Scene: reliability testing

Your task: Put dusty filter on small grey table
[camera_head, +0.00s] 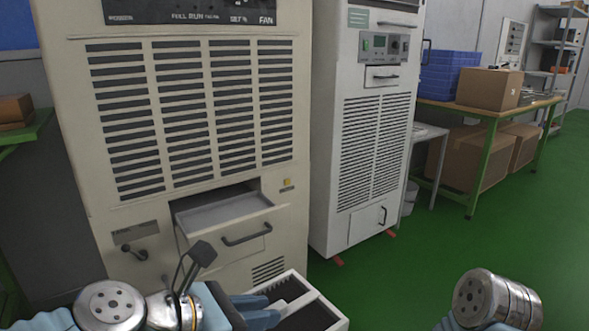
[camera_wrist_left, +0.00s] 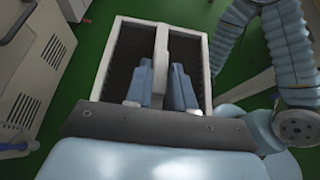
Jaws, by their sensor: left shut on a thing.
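The dusty filter, a pale rectangular frame with dark inner panels (camera_head: 334,308), is at the bottom of the head view, in front of the beige machine. My left gripper (camera_head: 272,306) is shut on its central bar. In the left wrist view the filter (camera_wrist_left: 205,50) hangs ahead, with the blue fingers of my left gripper (camera_wrist_left: 160,82) on both sides of the bar. The small grey table (camera_head: 428,132) stands beyond the white cabinet, partly hidden by it. My right gripper is not in view; only right arm links show.
The beige machine (camera_head: 195,120) has an open, empty-looking drawer (camera_head: 225,210). The white cabinet (camera_head: 372,130) stands to its right. A green-legged workbench (camera_head: 482,112) holds a blue crate (camera_head: 447,75) and a cardboard box (camera_head: 489,88). Green floor (camera_head: 440,240) is clear at right.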

